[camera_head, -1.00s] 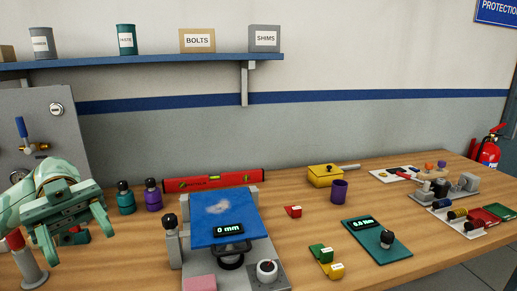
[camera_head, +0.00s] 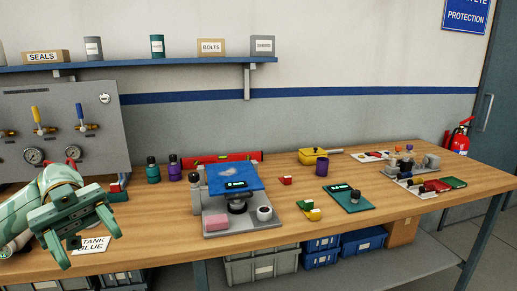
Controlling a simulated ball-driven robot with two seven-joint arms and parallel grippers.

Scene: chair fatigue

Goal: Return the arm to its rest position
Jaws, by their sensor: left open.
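My left gripper (camera_head: 88,246) is at the lower left in the head view, over the left part of the wooden bench (camera_head: 285,243). Its fingers are apart and nothing shows between them. A white card reading "TANK BLUE" (camera_head: 97,244) lies on the bench by its fingers, partly hidden by the gripper. My right gripper is not in view.
A test stand with a blue plate (camera_head: 232,179) stands mid-bench. A teal bottle (camera_head: 153,173), a purple bottle (camera_head: 174,170) and a red level (camera_head: 222,158) are behind it. A valve panel (camera_head: 62,130) stands behind my left arm. Bare wood lies between gripper and stand.

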